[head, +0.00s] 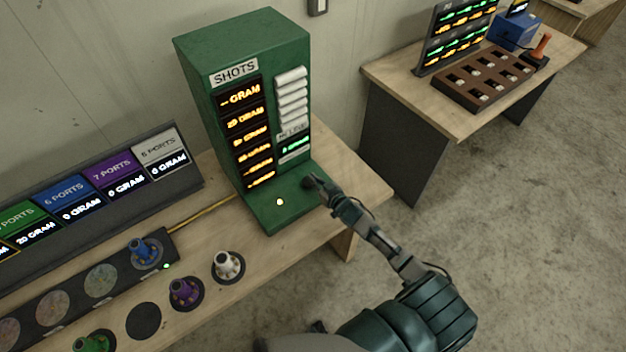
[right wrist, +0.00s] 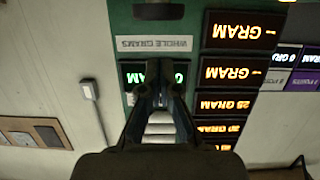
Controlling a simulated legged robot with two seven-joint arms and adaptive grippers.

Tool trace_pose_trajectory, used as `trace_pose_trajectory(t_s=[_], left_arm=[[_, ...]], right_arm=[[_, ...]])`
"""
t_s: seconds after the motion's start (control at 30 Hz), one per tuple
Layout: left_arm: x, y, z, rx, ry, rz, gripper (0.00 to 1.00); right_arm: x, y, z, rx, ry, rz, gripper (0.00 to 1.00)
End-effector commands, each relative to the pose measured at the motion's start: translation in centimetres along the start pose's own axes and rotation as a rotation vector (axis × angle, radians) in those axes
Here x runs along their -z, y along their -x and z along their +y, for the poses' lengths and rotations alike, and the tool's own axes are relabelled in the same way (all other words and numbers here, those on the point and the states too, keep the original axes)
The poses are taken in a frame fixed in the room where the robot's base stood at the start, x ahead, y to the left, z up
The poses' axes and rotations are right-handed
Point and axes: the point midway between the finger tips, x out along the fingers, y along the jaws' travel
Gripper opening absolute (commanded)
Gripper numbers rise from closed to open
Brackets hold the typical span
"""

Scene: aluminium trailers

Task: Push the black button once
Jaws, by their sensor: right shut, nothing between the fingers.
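A green SHOTS machine (head: 205,50) stands on the wooden table, with lit amber GRAM displays and a stack of white cylinders on its front. My right gripper (head: 314,184) is shut and empty, with its fingertips low over the right side of the machine's green base (head: 283,217). I cannot make out the black button apart from the dark fingertips, which may hide it. I cannot tell whether they touch the base. In the right wrist view my shut fingers (right wrist: 161,88) point at the machine's front, overlapping the white cylinders. My left gripper is not in view.
Coloured PORTS displays (head: 110,180) stand at left. A second table (head: 420,105) holds a brown tray (head: 468,100).

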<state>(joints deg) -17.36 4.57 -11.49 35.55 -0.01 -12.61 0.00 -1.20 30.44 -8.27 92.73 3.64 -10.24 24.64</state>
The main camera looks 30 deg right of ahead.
Motion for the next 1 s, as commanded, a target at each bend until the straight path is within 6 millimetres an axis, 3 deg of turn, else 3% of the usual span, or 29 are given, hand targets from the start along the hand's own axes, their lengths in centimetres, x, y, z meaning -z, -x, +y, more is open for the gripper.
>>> trace_pose_trajectory(t_s=[0.03, 0.2, 0.4, 1.0], left_arm=[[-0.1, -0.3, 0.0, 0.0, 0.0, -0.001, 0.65], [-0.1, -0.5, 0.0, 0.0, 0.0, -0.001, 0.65], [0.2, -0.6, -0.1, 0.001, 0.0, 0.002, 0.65], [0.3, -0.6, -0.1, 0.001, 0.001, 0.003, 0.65]], right_arm=[[-0.9, 1.5, -0.2, 0.002, -0.001, -0.011, 0.0], [-0.9, 5.1, -0.1, 0.002, -0.003, -0.009, 0.0], [-0.7, 7.6, -0.1, 0.001, -0.003, -0.007, 0.0], [-0.6, 8.2, -0.1, 0.001, -0.002, -0.005, 0.0]])
